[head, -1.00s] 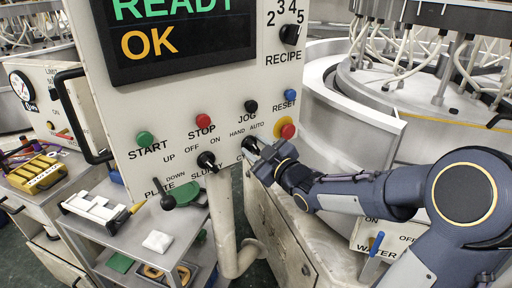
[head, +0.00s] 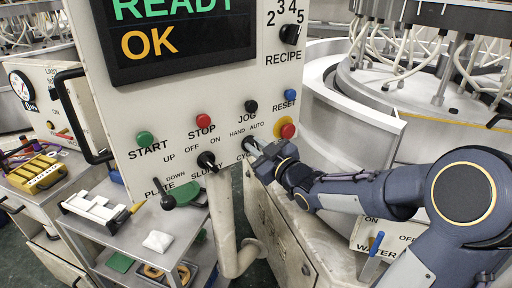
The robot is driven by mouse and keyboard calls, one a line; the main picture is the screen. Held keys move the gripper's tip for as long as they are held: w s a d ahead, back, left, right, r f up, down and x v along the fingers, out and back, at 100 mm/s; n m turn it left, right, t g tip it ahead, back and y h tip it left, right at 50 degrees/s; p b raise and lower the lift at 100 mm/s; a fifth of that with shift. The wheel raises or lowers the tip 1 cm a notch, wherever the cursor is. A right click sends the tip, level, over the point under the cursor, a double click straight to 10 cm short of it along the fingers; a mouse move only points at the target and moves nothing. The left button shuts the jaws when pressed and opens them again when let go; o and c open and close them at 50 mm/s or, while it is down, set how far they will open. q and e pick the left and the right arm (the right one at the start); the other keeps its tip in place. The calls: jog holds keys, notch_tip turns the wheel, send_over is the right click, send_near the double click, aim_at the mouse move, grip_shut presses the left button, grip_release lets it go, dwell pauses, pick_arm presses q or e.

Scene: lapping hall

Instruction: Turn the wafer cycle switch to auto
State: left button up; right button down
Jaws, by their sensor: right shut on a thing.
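The white control panel (head: 225,100) fills the upper middle of the head view. The cycle switch (head: 250,143) is on its lower right, under the printed words HAND and AUTO. My right gripper (head: 257,149) is shut on the cycle switch, and its fingers and wrist hide most of the knob and part of its CYCLE label. I cannot tell which way the knob points. My left gripper does not show.
The black slurry switch (head: 207,160) is just left of the gripper. A red and yellow emergency button (head: 287,131) sits close at its upper right. A plate lever (head: 167,199) sticks out at the lower left. The screen (head: 175,35) reads READY OK.

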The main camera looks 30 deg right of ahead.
jog(key=m, duration=0.5)
jog(key=shift+d+m+p, duration=0.3)
jog(key=shift+d+f+m+p, duration=0.1)
jog(key=shift+d+m+p, duration=0.05)
jog(key=shift+m, duration=0.9)
jog(key=shift+d+m+p, duration=0.1)
jog(key=shift+m+p, duration=0.05)
jog(key=shift+m, duration=0.9)
jog(key=c, duration=1.4)
grip_release()
jog(key=s+b, duration=0.1)
jog(key=s, duration=0.6)
jog(key=shift+s+d, duration=0.4)
